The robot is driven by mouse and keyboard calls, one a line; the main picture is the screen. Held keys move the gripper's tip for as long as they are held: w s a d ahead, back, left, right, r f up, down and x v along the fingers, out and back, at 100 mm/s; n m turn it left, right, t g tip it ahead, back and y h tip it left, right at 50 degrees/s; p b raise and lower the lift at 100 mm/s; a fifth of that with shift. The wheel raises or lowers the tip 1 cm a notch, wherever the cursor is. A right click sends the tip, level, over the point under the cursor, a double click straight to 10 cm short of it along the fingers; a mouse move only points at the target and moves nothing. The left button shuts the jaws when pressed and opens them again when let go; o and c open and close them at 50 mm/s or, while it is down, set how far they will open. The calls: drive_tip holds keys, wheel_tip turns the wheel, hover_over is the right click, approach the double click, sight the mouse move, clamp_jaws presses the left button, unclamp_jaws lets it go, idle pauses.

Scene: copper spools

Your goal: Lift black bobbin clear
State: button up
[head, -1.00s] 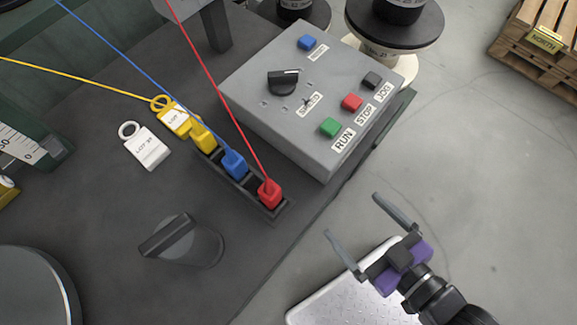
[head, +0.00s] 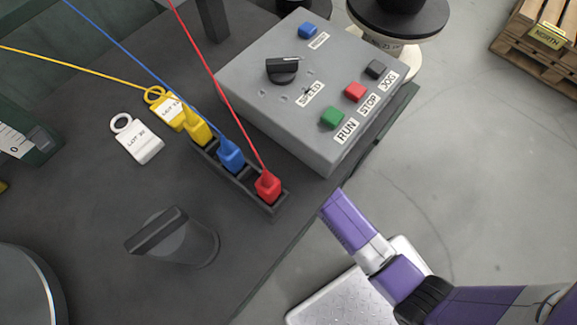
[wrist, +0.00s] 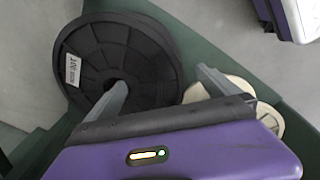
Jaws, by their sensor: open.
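A black bobbin (wrist: 145,50) with a ribbed round flange and a white label fills the upper left of the wrist view. My gripper (wrist: 161,77) is open and empty there. Its left finger overlaps the flange near the hub in the picture. Its right finger is beside the flange's right edge, near a cream spool (wrist: 230,88). I cannot tell whether the fingers touch the bobbin. In the head view my purple arm is at the lower right and the fingertips are not visible. A spool with a black top flange (head: 405,18) stands behind the control box there.
The bobbin in the wrist view is by a green surface (wrist: 215,30). The head view shows a grey control box (head: 300,85), a rack with yellow, blue and red plugs (head: 268,187), lot tags (head: 137,140), a dark knob (head: 175,240) and a pallet (head: 535,45).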

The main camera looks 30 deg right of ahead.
drive_tip(key=shift+w+r+n+g, duration=0.25)
drive_tip(key=shift+w+g, duration=0.05)
drive_tip(key=shift+w, duration=0.15)
drive_tip(key=shift+w+r+n+g, duration=0.2)
drive_tip(key=shift+w+n+g, duration=0.1)
drive_tip(key=shift+w, duration=0.2)
wheel_tip(320, 180, down, 8)
drive_tip(key=b, duration=0.4)
drive_tip(key=shift+a+r, duration=0.15)
drive_tip(key=shift+r, duration=0.1)
drive_tip(key=c, duration=1.8)
